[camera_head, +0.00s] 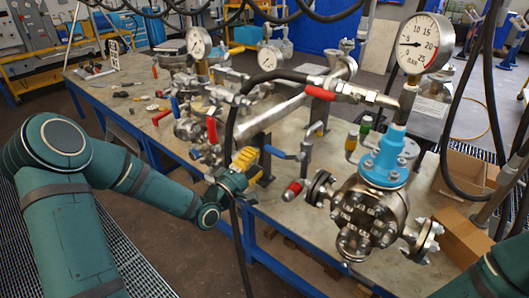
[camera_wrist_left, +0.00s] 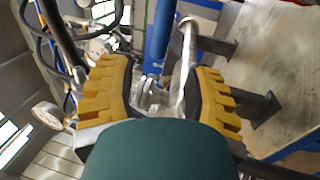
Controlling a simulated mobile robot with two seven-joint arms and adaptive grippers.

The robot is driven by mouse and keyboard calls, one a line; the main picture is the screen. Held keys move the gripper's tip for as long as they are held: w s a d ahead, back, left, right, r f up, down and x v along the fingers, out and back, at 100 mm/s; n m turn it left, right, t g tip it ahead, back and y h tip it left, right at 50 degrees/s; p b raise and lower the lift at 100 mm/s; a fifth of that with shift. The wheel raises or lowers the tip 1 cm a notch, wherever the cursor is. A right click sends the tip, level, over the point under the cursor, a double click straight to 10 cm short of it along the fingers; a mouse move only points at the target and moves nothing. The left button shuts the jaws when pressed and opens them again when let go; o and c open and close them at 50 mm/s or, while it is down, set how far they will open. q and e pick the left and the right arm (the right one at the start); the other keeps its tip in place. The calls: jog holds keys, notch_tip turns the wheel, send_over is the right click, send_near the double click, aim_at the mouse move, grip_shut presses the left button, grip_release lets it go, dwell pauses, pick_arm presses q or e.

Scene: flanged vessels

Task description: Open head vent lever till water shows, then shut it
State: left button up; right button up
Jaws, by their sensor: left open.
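My left gripper (camera_head: 245,165), with yellow finger pads, is beside the pipework at the table's front edge. Its two fingers stand apart in the left wrist view (camera_wrist_left: 160,85). A blue lever (camera_head: 278,152) lies just right of the gripper in the head view. A blue bar, probably this lever, shows beyond the gap between the fingers in the wrist view (camera_wrist_left: 162,30). I cannot tell whether the fingers touch anything. Red-handled levers (camera_head: 318,93) (camera_head: 211,130) sit higher on the pipework. Which lever is the head vent is not clear.
A flanged vessel (camera_head: 362,222) with a blue neck (camera_head: 387,160) and a large gauge (camera_head: 424,44) stands to the right. Black hoses hang around the pipework. Cardboard boxes (camera_head: 462,238) lie at the right. The table's left part (camera_head: 125,75) holds small loose parts.

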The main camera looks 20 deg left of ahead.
pick_arm(q)
jog(key=v, duration=0.6)
jog(key=shift+f, duration=0.1)
dwell(0.3)
jog(key=s+d+f+m+g, duration=0.1)
jog(key=d+f+m+g, duration=0.3)
jog(key=f, duration=0.4)
jog(key=s+d+f+m+g, duration=0.1)
jog(key=d+f+m+g, duration=0.1)
jog(key=d+f+g, duration=0.4)
jog(key=s+d+f+m+g+y, duration=0.1)
jog(key=s+d+f+m+g, duration=0.2)
jog(key=s+f, duration=0.3)
jog(key=s+d+f+m+g+y, duration=0.1)
jog(key=s+d+f+m+g, duration=0.3)
jog(key=s+f, duration=0.3)
jog(key=shift+s+d+f+g, duration=0.15)
jog(key=shift+s+f+g, duration=0.15)
jog(key=shift+s, duration=0.85)
